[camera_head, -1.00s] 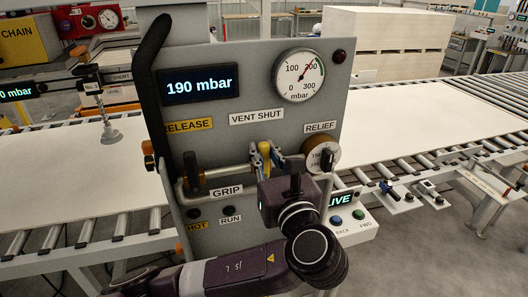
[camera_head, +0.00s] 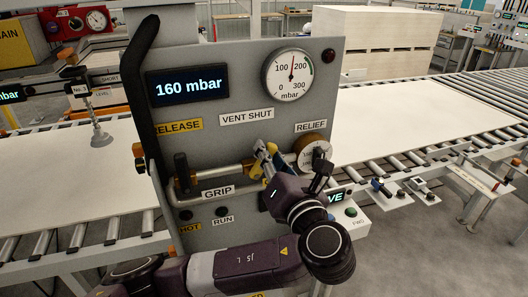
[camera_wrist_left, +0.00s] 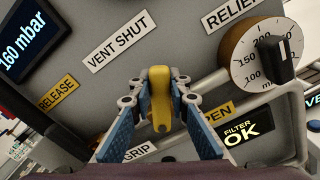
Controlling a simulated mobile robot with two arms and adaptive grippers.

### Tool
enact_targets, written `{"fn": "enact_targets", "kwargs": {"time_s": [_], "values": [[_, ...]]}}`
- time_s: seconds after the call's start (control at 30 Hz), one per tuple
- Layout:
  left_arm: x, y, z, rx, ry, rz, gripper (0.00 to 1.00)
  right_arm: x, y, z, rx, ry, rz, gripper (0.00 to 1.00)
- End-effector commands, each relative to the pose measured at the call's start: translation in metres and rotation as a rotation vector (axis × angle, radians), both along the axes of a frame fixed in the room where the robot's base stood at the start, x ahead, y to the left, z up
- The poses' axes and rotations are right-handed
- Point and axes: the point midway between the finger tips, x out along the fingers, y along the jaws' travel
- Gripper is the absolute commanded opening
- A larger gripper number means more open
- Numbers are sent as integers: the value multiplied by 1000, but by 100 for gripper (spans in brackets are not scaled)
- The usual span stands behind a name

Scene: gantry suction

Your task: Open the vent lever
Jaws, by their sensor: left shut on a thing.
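The vent lever is a yellow handle (camera_wrist_left: 160,98) on the grey control panel (camera_head: 240,95), below the VENT SHUT label (camera_head: 246,116). In the left wrist view it stands between the two blue-padded fingers of my left gripper (camera_wrist_left: 161,118), which is shut on it. In the head view my left gripper (camera_head: 264,160) reaches the lever from the lower right and partly hides it. The digital display (camera_head: 187,86) reads 160 mbar, and the dial gauge (camera_head: 292,75) stands above right. My right gripper is not in view.
The round RELIEF knob (camera_head: 312,151) sits close to the right of my left gripper. The horizontal GRIP bar (camera_head: 225,178) lies left of it. Buttons (camera_head: 351,212) are at lower right. White boards lie on roller conveyors on both sides.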

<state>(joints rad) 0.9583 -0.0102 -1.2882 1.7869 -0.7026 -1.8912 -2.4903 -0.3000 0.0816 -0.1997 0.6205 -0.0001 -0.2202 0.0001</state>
Motion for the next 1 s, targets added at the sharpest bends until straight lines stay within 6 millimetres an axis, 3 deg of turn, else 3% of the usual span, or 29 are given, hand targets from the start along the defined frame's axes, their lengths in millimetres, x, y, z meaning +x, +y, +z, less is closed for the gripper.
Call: {"fn": "enact_targets", "kwargs": {"time_s": [0.67, 0.7, 0.8, 0.87, 1.0], "values": [[1, -5, -2, 77, 23, -2, 0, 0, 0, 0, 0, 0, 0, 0], [1, -5, -2, 77, 23, -2, 17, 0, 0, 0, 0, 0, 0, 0], [1, -4, -2, 76, 24, -2, 28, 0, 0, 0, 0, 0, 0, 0], [1, -4, -2, 76, 24, -2, 35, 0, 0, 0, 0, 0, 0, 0], [1, -4, -2, 76, 24, -1, 35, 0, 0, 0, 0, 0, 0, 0]]}}
